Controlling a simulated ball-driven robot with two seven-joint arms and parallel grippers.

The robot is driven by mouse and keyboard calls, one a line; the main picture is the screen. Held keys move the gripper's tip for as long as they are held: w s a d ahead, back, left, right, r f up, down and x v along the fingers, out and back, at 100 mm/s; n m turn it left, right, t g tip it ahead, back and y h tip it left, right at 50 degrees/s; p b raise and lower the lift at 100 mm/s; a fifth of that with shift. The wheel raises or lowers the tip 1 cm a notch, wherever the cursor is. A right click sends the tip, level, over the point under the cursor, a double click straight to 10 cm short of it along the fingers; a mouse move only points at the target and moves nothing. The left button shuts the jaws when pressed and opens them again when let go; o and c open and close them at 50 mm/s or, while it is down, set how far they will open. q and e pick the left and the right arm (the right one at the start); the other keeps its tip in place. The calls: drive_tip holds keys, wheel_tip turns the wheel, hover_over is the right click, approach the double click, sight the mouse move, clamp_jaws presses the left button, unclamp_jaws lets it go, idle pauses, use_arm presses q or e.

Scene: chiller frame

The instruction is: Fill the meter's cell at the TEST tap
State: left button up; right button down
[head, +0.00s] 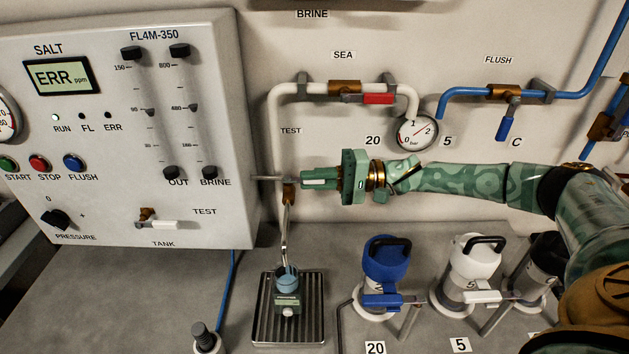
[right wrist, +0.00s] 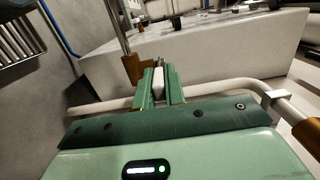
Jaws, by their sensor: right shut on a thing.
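The TEST tap (head: 289,193) is a brass valve on the white pipe, with a thin spout (head: 286,235) dropping toward the meter. My right gripper (head: 303,181) reaches in from the right and is shut on the tap's handle (right wrist: 158,84); the brass tap body (right wrist: 134,68) shows beside the fingers in the right wrist view. The handheld meter (head: 288,304), teal with a small display, stands on the drip tray under the spout. Its blue round cell end (head: 286,277) is at the spout's lower end. I cannot tell whether water runs or fills the cell. My left gripper is not in view.
The drip tray (head: 262,320) sits on the grey bench. The panel (head: 130,130) at the left shows ERR. Blue (head: 384,262) and white (head: 474,262) filter housings stand right of the tray. A gauge (head: 417,132) and the red SEA lever (head: 377,98) are above my arm.

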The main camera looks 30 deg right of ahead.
drive_tip(key=c, duration=1.5)
unclamp_jaws()
drive_tip(key=shift+w+d, duration=0.1)
drive_tip(key=shift+o, duration=0.2)
drive_tip(key=shift+w, duration=0.1)
drive_tip(key=v, duration=1.6)
drive_tip(key=shift+d, duration=0.2)
drive_tip(key=shift+a, duration=0.1)
